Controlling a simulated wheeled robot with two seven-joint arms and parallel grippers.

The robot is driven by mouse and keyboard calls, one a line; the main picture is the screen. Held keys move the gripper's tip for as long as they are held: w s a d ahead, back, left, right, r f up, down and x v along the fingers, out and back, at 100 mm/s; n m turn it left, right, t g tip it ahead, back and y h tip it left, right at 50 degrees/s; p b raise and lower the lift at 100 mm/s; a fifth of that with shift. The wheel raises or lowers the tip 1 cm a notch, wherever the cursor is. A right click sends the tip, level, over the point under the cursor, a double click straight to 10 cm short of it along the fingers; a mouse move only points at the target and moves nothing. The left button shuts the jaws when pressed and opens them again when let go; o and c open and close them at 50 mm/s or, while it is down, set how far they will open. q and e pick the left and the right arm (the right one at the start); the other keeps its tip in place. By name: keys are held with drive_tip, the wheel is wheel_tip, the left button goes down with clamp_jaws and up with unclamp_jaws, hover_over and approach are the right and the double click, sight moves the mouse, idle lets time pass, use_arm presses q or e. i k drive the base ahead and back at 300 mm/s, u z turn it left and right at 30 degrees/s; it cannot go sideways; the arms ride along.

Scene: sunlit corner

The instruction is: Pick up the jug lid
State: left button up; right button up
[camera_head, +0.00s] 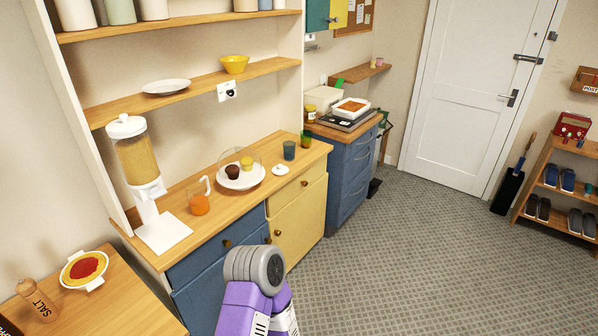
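A small white round lid (280,169) lies flat on the wooden counter, near the front edge and to the right of a domed cake plate. It looks like the jug lid. A clear jug (200,197) with orange liquid and a pale handle stands further left on the same counter, with no lid seen on it. A purple arm of mine with a grey joint rises from the bottom middle, in front of the cabinets. Neither of my grippers shows in the view.
The white cake plate (240,183) under a clear dome stands between jug and lid. A blue cup (289,150) and a green cup (306,138) stand behind the lid. A cereal dispenser (138,165) stands at the left.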

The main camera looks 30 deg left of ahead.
sight(279, 169)
drive_tip(key=u, duration=0.1)
drive_tip(key=i, duration=1.7)
drive_tip(key=u, duration=1.45)
drive_tip(key=i, duration=0.9)
drive_tip(key=u, duration=0.95)
